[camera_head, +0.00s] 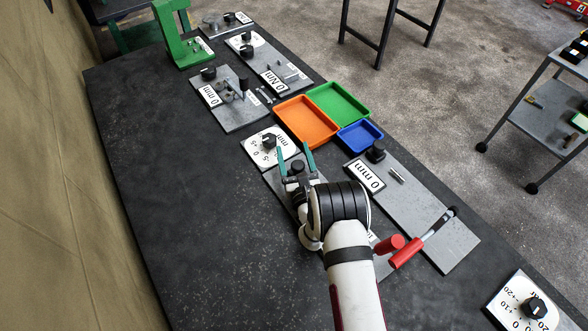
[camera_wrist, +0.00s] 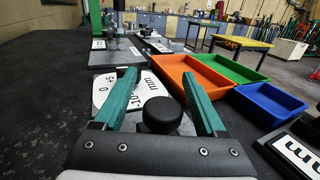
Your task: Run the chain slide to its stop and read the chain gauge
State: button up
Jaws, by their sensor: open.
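My gripper (camera_head: 295,148) is open over a grey plate (camera_head: 277,181), with its two green fingers apart. A round black knob (camera_wrist: 161,113) stands between the fingers in the wrist view, with no visible finger contact. A white gauge card (camera_head: 257,153) with a black knob (camera_head: 268,141) and "mm" marks lies just beyond the fingers. The card also shows in the wrist view (camera_wrist: 104,88), partly hidden by the left finger. I cannot read a pointer on it. My wrist hides most of the grey plate, and no chain is recognisable.
Orange (camera_head: 305,121), green (camera_head: 338,103) and blue (camera_head: 360,134) trays lie beyond the gripper. A grey plate (camera_head: 410,200) with a red-handled lever (camera_head: 420,240) is to the right. Other gauge plates and a green stand (camera_head: 180,38) are at the far end. The table's left side is clear.

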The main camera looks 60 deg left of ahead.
jog(key=shift+s+a, duration=0.1)
jog(key=shift+a, duration=0.7)
jog(key=v, duration=1.4)
jog(key=shift+s+d+f, duration=0.1)
jog(key=shift+s+d, duration=0.05)
jog(key=shift+d, duration=0.05)
jog(key=s+r+n+g+y, duration=0.1)
jog(key=s+r+n+g, duration=0.1)
jog(key=r+n+g, duration=0.4)
jog(key=s+r+n+g+y, duration=0.1)
jog(key=s+r+n+g, duration=0.2)
jog(key=r, duration=0.6)
jog(key=s+d+r+n+g+h, duration=0.2)
jog(key=d+n+g+h, duration=0.1)
jog(key=d, duration=0.2)
jog(key=s+d+r+n+g+h, duration=0.2)
jog(key=d+n+g+h, duration=0.1)
jog(key=d+n, duration=0.1)
jog(key=shift+s+d+g, duration=0.4)
jog(key=shift+d, duration=0.4)
jog(key=shift+r, duration=0.1)
